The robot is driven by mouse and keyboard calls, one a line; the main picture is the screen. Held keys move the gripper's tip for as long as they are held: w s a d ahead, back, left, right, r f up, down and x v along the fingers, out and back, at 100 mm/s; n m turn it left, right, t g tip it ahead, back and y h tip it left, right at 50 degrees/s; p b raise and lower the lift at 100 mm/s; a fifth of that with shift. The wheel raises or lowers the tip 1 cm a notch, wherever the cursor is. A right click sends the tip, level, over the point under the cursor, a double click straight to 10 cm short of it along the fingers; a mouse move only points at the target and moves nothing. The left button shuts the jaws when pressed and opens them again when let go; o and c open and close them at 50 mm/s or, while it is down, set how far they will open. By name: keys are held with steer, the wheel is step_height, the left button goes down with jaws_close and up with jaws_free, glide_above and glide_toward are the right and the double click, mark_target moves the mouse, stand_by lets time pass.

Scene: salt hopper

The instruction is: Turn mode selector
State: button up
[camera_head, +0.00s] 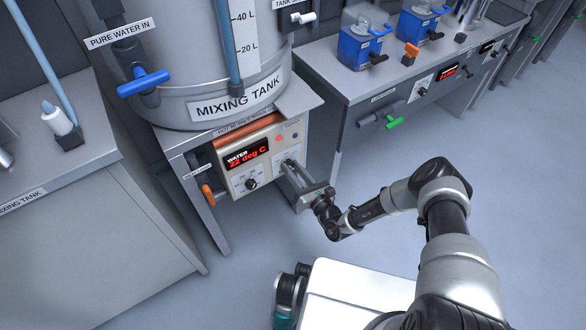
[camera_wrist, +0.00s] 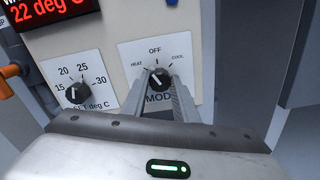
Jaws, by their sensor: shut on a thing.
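The mode selector (camera_wrist: 158,79) is a small black knob on a white plate (camera_wrist: 155,50) marked HEAT, OFF and COOL. My gripper (camera_wrist: 160,84) is shut on the knob, with one grey finger on each side. The knob's light mark appears to lean up and left, toward HEAT, but the fingers partly hide the knob. In the head view my gripper (camera_head: 288,167) reaches the right part of the beige control panel (camera_head: 236,184) under the mixing tank, and the knob is hard to make out there.
A second black knob (camera_wrist: 76,92) with a temperature scale sits left of the selector, under a red display (camera_wrist: 40,10) reading 22 deg C. An orange-handled valve (camera_head: 208,194) is left of the panel. The floor (camera_head: 370,160) right of the panel is clear.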

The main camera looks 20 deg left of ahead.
steer(key=shift+w+r+n+p, duration=0.1)
steer(key=shift+n+p, duration=0.45)
steer(key=shift+n, duration=1.75)
steer(key=o, duration=1.1)
steer(key=shift+c, duration=0.2)
